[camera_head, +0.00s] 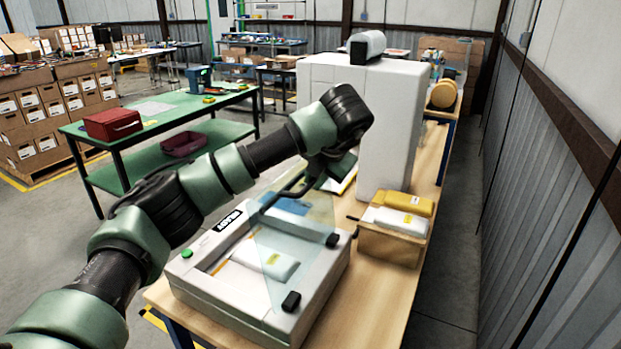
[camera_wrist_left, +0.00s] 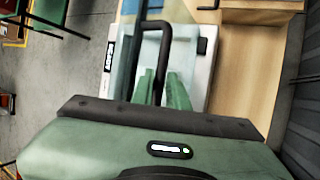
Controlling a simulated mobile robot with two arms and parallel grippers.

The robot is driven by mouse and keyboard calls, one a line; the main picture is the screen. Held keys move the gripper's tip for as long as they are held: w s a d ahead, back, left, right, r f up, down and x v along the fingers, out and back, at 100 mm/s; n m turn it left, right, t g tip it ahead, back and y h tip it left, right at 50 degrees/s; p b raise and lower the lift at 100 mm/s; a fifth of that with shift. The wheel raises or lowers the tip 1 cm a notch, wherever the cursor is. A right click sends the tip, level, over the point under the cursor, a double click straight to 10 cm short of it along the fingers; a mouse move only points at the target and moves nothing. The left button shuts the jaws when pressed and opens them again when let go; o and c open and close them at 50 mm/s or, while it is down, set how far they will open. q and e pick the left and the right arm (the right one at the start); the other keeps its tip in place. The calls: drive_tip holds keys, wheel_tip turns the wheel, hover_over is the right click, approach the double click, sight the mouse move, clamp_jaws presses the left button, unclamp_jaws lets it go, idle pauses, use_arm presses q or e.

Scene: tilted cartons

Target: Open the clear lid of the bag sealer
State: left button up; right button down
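The white bag sealer (camera_head: 205,284) stands on the wooden bench in the head view. Its clear lid (camera_head: 290,240) is raised and tilted up, with dark hinges along the right side. A white packet (camera_head: 265,262) shows through the lid, inside the sealer. The lid's black handle (camera_head: 285,192) sticks out at the upper edge. My left gripper (camera_head: 318,172) is at this handle, partly hidden by its own wrist. In the wrist view the green fingers (camera_wrist_left: 160,88) stand close on both sides of the black handle (camera_wrist_left: 163,45), and the handle runs between them. My right gripper is not in view.
A wooden box (camera_head: 390,245) with yellow and white packets stands right of the sealer. A tall white machine (camera_head: 390,140) rises behind it. A green table (camera_head: 165,125) with a red box is at the left. Bare bench (camera_head: 375,305) shows at the front right.

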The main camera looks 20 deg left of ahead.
use_arm(q)
drive_tip(key=o, duration=0.3)
drive_tip(key=shift+d+f, duration=0.5)
drive_tip(key=shift+d, duration=0.2)
drive_tip(key=shift+o, duration=0.2)
drive_tip(key=shift+w+d+r, duration=0.1)
drive_tip(key=shift+w+r, duration=0.05)
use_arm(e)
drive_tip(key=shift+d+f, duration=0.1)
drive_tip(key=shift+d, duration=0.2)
